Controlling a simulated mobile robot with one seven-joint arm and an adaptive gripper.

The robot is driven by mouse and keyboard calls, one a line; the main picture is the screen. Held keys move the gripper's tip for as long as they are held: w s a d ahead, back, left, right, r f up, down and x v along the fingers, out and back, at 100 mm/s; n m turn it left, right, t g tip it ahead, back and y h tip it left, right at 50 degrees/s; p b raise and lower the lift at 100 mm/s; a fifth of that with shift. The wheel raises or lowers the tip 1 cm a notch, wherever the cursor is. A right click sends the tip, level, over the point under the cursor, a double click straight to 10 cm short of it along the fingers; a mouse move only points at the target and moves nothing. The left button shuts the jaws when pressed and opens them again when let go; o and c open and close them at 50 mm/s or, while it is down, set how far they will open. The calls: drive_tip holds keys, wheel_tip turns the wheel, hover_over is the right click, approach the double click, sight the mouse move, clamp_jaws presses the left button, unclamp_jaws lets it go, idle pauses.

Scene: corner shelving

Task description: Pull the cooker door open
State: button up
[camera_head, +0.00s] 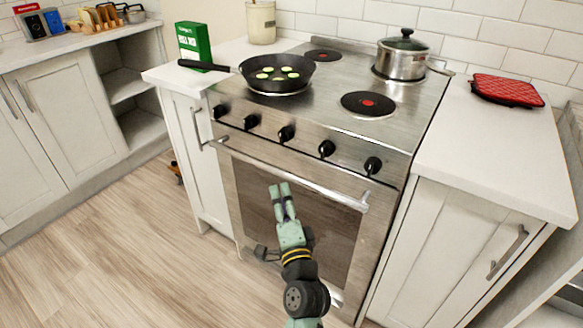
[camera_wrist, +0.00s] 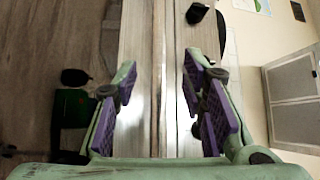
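The cooker (camera_head: 235,140) has a steel front with a dark glass oven door (camera_head: 338,232), which looks shut. A long steel bar handle (camera_head: 320,188) runs across the top of the door. My gripper (camera_head: 279,188) is in front of the door, close to the middle of the handle and slightly below it in the head view. In the wrist view my gripper (camera_wrist: 160,90) is open, its purple pads apart with steel strips of the cooker front showing between them. Nothing is held. Whether the fingers touch the handle I cannot tell.
A frying pan (camera_head: 270,83) with its handle out to the left and a lidded pot (camera_head: 401,58) stand on the hob. Black knobs (camera_head: 286,133) line the front above the handle. White cabinets flank the cooker.

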sight(276, 174)
drive_tip(key=p+x, duration=0.3)
drive_tip(key=x, duration=0.7)
drive_tip(key=shift+w+f, duration=0.1)
drive_tip(key=shift+w, duration=0.25)
drive_tip(key=shift+c, duration=0.2)
clamp_jaws()
